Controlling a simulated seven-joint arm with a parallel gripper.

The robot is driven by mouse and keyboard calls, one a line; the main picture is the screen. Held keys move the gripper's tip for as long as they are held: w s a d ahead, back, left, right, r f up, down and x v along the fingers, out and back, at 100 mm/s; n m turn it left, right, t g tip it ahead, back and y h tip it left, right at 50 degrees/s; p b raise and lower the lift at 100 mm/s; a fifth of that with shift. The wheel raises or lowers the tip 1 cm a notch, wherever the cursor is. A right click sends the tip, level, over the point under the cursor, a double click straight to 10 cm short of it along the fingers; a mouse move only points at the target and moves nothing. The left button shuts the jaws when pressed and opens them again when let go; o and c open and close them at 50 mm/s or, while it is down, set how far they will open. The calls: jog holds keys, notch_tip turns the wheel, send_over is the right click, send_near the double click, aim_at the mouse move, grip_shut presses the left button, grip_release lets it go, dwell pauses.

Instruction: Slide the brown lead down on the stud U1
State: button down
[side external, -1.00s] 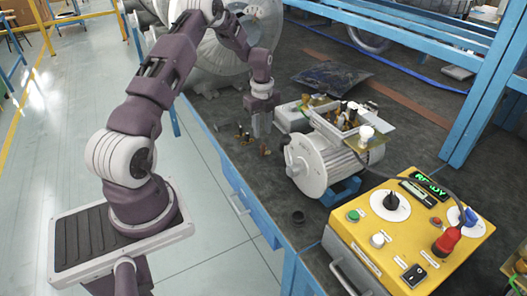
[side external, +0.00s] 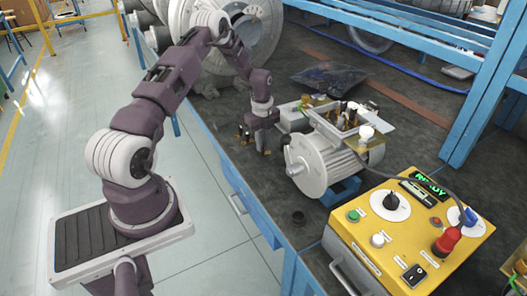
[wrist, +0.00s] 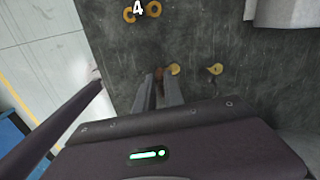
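My gripper (side external: 261,147) points down at the bench, left of the grey motor (side external: 322,165). In the wrist view the two fingers of my gripper (wrist: 158,84) stand apart. A small brown piece (wrist: 158,73), probably the brown lead's end, shows between or just beyond the fingertips, with a brass ring (wrist: 174,69) beside it. I cannot tell whether the fingers touch it. The motor's open terminal box (side external: 343,117), with several brass and dark parts, is right of my gripper. Stud U1 cannot be made out.
Another brass ring (wrist: 215,69) lies to the right, and more rings (wrist: 153,9) lie by a "4" mark. Small brass and dark parts (side external: 241,134) stand left of my gripper. A yellow control box (side external: 408,235) reads READY. A small black ring (side external: 298,217) lies near the front edge.

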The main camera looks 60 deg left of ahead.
jog(key=shift+r, duration=2.5)
jog(key=shift+r, duration=0.1)
notch_tip(320, 180, up, 31)
jog(key=w+d+m, duration=0.1)
jog(key=w+d, duration=0.4)
jog(key=d, duration=0.4)
jog(key=w+d, duration=0.5)
jog(key=d, duration=0.3)
jog(key=shift+s+f, duration=0.15)
jog(key=shift+f, duration=1.15)
jog(key=shift+s+f, duration=0.15)
jog(key=shift+f, duration=1.1)
jog(key=shift+f, duration=0.1)
jog(key=shift+f, duration=1.55)
jog(key=shift+f, duration=0.1)
jog(key=shift+f, duration=1)
